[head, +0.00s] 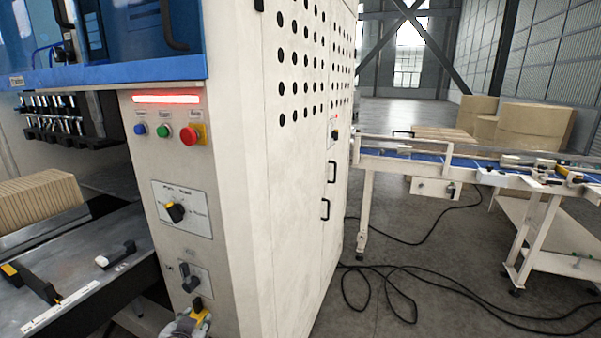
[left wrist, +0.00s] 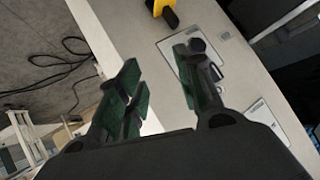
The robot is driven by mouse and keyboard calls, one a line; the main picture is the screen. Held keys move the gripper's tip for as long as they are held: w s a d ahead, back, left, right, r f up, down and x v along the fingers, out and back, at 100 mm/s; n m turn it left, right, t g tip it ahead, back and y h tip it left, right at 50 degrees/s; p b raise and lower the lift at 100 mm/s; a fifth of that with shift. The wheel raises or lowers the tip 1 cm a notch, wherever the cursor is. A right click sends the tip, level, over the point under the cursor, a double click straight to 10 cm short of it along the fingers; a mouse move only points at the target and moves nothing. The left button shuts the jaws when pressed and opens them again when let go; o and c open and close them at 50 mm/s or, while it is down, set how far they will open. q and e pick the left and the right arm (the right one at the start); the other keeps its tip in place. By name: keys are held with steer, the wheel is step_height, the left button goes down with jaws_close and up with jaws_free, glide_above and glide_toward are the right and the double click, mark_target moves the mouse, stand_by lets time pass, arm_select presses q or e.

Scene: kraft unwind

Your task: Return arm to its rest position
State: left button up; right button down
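The left gripper (head: 184,325) shows only in part at the bottom edge of the head view, low in front of the machine's cream panel. In the left wrist view my left gripper (left wrist: 158,62) has two dark fingers with green pads, spread apart with no object held between them. A pale switch plate (left wrist: 233,55) lies beyond the fingers, and a yellow-and-black knob (left wrist: 163,10) shows at the top. I cannot tell whether a finger touches the panel. My right gripper is in neither view.
The cream cabinet (head: 285,190) stands close in front. Its panel carries push buttons (head: 163,132) and a rotary switch (head: 175,212). A metal work table (head: 75,255) is at left. A conveyor (head: 460,160) is at right, with black cables (head: 415,275) on the floor.

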arm_select(q)
steer(key=s+d+f+g+h, duration=0.15)
steer(key=s+f+g, duration=0.25)
steer(key=s+f, duration=0.4)
steer(key=s+d+f+g+h, duration=0.1)
steer(key=s+d+f+g, duration=0.1)
steer(key=s+f+g, duration=0.5)
steer(key=s+f+t, duration=0.1)
steer(key=s+f, duration=0.2)
steer(key=f, duration=1.4)
steer(key=s+f+t, duration=0.1)
steer(key=s+f, duration=0.2)
steer(key=f, duration=1.4)
steer(key=s+a+f, duration=0.2)
steer(key=s+f, duration=0.6)
steer(key=s, duration=0.2)
steer(key=s+a+f+g, duration=0.1)
steer(key=s+a+f, duration=0.1)
steer(key=s+f, duration=0.7)
steer(key=shift+s+f, duration=0.3)
steer(key=shift+s, duration=0.8)
steer(key=shift+s, duration=0.1)
